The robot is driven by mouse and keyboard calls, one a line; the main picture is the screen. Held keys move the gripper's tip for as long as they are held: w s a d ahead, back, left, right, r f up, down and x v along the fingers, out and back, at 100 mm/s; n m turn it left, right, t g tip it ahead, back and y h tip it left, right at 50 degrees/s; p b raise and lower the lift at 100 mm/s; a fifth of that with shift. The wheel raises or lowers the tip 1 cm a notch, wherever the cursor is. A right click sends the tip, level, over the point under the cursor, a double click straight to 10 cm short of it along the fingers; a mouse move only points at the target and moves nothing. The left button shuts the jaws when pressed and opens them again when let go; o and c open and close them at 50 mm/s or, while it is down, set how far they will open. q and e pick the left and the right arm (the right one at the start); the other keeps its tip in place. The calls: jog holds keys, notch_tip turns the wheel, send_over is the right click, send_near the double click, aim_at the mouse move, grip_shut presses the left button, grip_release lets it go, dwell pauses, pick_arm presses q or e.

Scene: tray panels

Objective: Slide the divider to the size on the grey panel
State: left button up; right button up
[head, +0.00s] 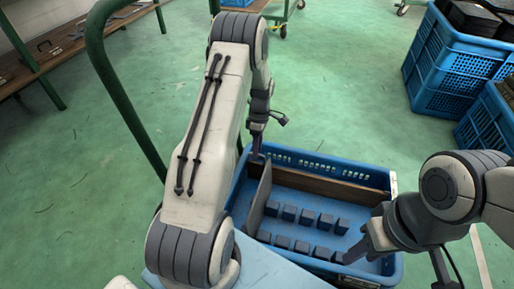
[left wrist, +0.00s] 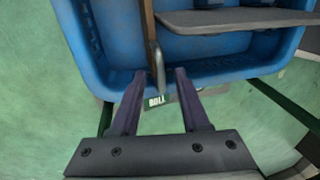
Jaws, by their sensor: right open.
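A blue crate (head: 318,163) holds a brown divider (head: 335,187) that runs along its back part. A grey panel (head: 261,195) stands at the crate's left end, across from the brown divider. In the left wrist view the brown divider (left wrist: 149,18) ends in a grey metal piece (left wrist: 156,66), and the grey panel (left wrist: 235,19) lies to the right. My left gripper (head: 257,155) is at the crate's back left corner. Its fingers (left wrist: 160,72) are open, one on each side of the metal end, with gaps visible. My right gripper (head: 350,256) is open at the crate's front right.
Several dark blocks (head: 289,213) stand in rows in the crate. More blue crates (head: 440,75) stand at the upper right. A green rail (head: 125,90) rises at the left, beside a wooden bench (head: 60,55).

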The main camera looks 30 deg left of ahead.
pick_arm(q)
notch_tip(320, 180, up, 10)
jog(key=w+p, duration=0.2)
jog(key=p, duration=0.3)
jog(key=shift+a+r, duration=0.15)
jog(key=shift+a, duration=0.1)
dwell(0.4)
